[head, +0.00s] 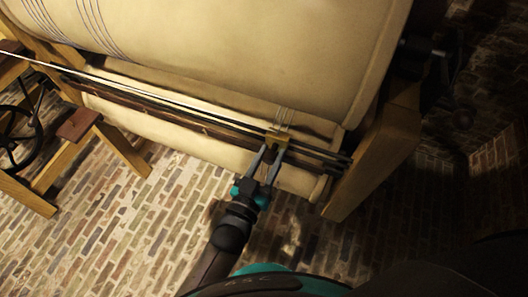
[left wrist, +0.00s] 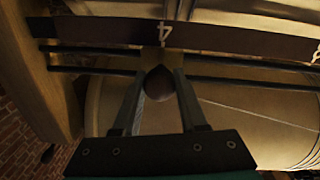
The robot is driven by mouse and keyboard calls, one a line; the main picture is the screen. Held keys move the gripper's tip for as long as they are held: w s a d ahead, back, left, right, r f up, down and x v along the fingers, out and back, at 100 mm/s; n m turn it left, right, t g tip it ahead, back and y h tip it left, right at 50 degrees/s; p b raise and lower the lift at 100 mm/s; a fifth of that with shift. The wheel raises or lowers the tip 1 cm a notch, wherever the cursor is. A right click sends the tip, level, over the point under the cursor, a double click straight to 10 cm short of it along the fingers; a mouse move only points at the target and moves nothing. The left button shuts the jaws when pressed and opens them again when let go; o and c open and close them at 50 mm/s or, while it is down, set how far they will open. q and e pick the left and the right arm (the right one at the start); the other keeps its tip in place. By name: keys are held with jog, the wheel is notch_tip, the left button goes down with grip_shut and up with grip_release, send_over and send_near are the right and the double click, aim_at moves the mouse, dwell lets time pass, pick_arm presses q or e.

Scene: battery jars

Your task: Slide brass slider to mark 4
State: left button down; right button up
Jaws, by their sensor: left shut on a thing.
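The brass slider (head: 277,137) sits on dark rails near the right end of the wooden frame in the head view. My left gripper (head: 267,152) is shut on its dark rounded knob (left wrist: 158,83), which shows between the two fingers in the left wrist view. The slider's brass body (left wrist: 155,55) is partly hidden behind the knob. A dark scale strip (left wrist: 230,42) carries a white mark 4 (left wrist: 165,35), turned over in the picture. The slider lies about in line with mark 4, with the knob slightly left of the numeral. My right gripper is not in view.
A large cream cloth roll (head: 240,50) lies above the rails. A wooden post (head: 375,155) stands just right of the rail ends. A wooden stand with a dark wheel (head: 18,135) is at the left. The brick floor (head: 120,225) in front is clear.

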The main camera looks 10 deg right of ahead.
pick_arm(q)
jog(key=shift+s+d, duration=0.2)
jog(key=shift+d, duration=0.05)
jog(key=shift+c, duration=2.2)
grip_release()
jog(key=shift+s+a, duration=0.15)
jog(key=shift+a, duration=0.05)
jog(key=p+v, duration=0.1)
jog(key=v, duration=1.3)
jog(key=shift+s+a+p, duration=0.2)
jog(key=shift+s+p, duration=0.1)
jog(key=shift+s, duration=0.05)
